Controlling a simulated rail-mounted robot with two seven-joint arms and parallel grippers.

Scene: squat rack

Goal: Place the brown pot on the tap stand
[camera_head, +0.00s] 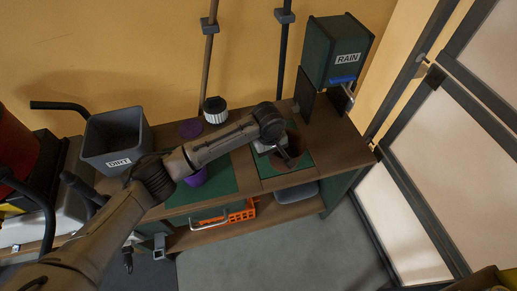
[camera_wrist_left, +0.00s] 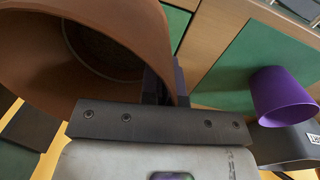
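I cannot tell whether the pot's base touches the surface. My right gripper is not in view.
A purple pot (camera_head: 196,178) stands on the green mat (camera_head: 218,184); it also shows in the wrist view (camera_wrist_left: 283,97). A grey labelled bin (camera_head: 113,140) and a black-and-white jar (camera_head: 215,110) stand farther left. An orange crate (camera_head: 242,213) lies on the lower shelf.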

